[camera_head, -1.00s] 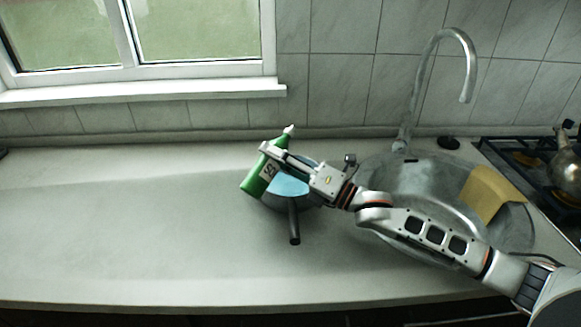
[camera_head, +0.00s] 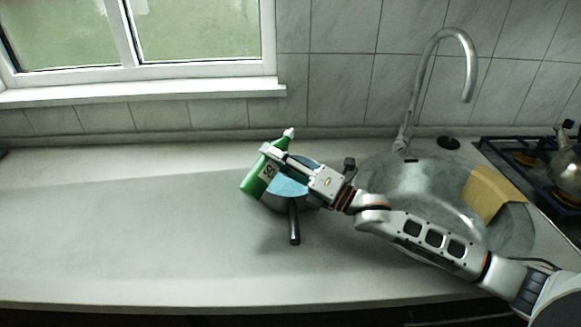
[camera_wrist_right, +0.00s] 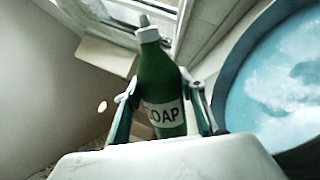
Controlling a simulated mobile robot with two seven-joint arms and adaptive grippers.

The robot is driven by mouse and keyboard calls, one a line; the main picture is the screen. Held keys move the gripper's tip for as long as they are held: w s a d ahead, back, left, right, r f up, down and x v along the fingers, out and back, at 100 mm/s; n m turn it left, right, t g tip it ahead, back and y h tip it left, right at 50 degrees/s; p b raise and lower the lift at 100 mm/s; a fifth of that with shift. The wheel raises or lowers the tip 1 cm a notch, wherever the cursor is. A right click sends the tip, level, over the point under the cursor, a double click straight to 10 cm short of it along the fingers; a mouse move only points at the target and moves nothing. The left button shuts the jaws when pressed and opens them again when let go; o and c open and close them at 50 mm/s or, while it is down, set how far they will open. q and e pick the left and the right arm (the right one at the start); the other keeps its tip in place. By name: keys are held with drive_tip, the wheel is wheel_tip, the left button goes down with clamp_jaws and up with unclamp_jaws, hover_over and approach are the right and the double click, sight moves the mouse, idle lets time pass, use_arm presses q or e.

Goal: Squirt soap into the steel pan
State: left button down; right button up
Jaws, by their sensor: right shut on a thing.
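A green soap bottle (camera_head: 259,177) with a white nozzle is in my right gripper (camera_head: 270,160), which is shut on it. The bottle is tilted, its nozzle up and to the right, at the left side of the pan. In the right wrist view the bottle (camera_wrist_right: 158,85) stands between both fingers, with its label toward the camera. The steel pan (camera_head: 284,205), with a light blue inside and a dark handle pointing to the front, is on the counter, partly hidden by my gripper. In the right wrist view the pan (camera_wrist_right: 228,75) is at the right. My left gripper is not in view.
The sink (camera_head: 425,180) with a tall curved faucet (camera_head: 470,75) lies to the right, with a tan board (camera_head: 490,193) over its right part. A stove with a kettle (camera_head: 567,165) is at the far right. The counter (camera_head: 110,225) to the left is clear.

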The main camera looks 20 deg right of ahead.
drive_tip(key=shift+a+f+m, duration=0.1)
drive_tip(key=shift+m, duration=0.2)
idle(0.4)
drive_tip(key=shift+s+a+r+m+t+h+p, duration=0.1)
drive_tip(key=shift+r+m+t+h+p, duration=0.05)
drive_tip(key=shift+r+m+p, duration=0.25)
drive_tip(key=shift+s+a+r+m+t+h+p, duration=0.15)
drive_tip(key=shift+r+m+p, duration=0.15)
drive_tip(key=shift+m, duration=0.2)
idle(1.6)
drive_tip(key=shift+s+a+r+m+t+h+p, duration=0.15)
drive_tip(key=shift+r+m+t+p, duration=0.2)
drive_tip(key=shift+m+p, duration=0.45)
drive_tip(key=shift+s+a+r+m+t+h+p, duration=0.15)
drive_tip(key=shift+r+m+p, duration=0.35)
drive_tip(key=shift+p, duration=0.5)
idle(1.8)
drive_tip(key=shift+w+f+m+p, duration=0.1)
drive_tip(key=shift+f+m+p, duration=0.05)
drive_tip(key=shift+m+p, duration=0.3)
idle(0.8)
